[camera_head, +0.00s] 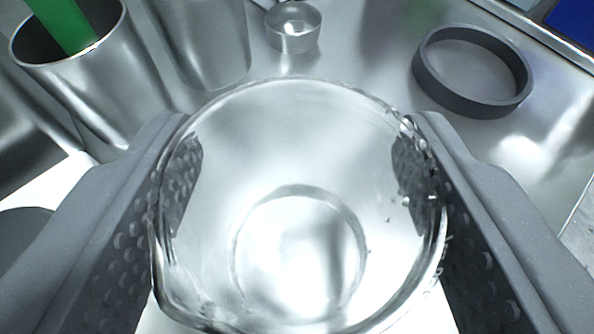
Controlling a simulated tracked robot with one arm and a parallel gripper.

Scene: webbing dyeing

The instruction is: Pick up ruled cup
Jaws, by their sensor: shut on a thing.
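The ruled cup (300,170) is a clear glass vessel with a round rim, seen from above in the middle of the view. It looks empty, and its round base shows through the glass. My gripper (300,195) has one grey dimpled finger on the left side of the cup and one on the right. It is shut on the cup, with the pads pressed against the glass. I cannot tell whether the cup's base touches the surface below.
A metal beaker (105,85) with a green thing (62,22) in it stands at the upper left. Another metal cup (205,45) is beside it. A small metal dish (292,28) and a dark grey ring (472,70) sit on the metal surface (365,50) beyond the cup.

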